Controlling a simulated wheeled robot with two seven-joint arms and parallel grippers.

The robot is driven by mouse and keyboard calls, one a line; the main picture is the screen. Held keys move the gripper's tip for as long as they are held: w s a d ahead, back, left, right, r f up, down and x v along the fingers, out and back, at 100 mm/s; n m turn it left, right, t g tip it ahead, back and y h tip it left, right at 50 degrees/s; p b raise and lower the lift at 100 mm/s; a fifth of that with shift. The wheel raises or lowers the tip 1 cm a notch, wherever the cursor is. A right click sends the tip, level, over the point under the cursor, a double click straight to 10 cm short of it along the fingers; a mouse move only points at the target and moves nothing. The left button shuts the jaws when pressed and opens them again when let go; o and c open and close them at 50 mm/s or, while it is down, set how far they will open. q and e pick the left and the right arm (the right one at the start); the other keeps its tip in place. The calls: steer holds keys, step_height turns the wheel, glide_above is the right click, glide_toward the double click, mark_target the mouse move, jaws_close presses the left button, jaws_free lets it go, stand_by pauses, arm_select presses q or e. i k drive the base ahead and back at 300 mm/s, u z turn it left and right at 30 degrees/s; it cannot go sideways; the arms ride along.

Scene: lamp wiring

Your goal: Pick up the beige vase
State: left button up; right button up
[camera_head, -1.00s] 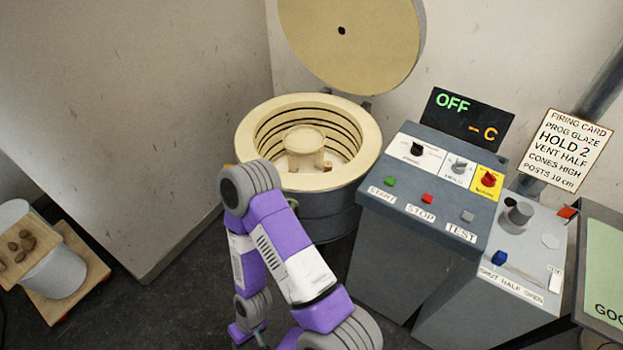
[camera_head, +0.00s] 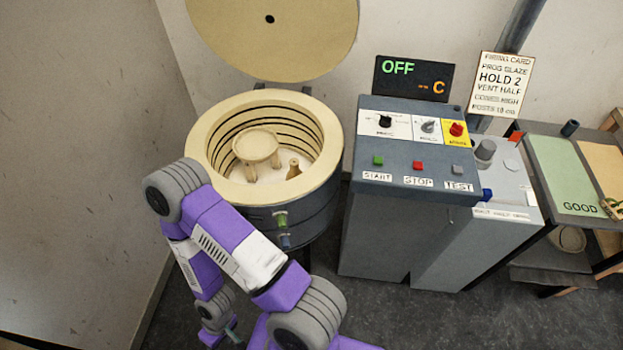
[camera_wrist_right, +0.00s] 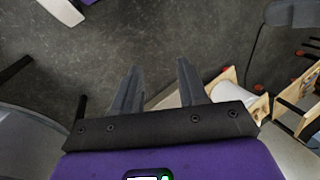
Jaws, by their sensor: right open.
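A small tan vase-like piece with a narrow neck (camera_head: 294,168) stands on the floor of the open round kiln (camera_head: 205,158), right of a round beige shelf on posts (camera_head: 257,146). It is the only vase-shaped thing I make out, and its details are too small to tell. My right gripper (camera_wrist_right: 158,80) is open and empty in the right wrist view, with dark floor beyond its fingers. No vase shows in that view. One of my purple arms is bent in front of the kiln in the head view, and no gripper fingers are clear there.
The kiln's round lid (camera_head: 275,35) stands raised behind it. A grey control box (camera_head: 415,185) with buttons and an OFF display (camera_head: 415,78) stands to the right. A firing card (camera_head: 502,85) and a table with a green GOOD panel (camera_head: 565,178) are farther right.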

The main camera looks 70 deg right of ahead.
mark_target(295, 170)
steer(key=z, duration=1.65)
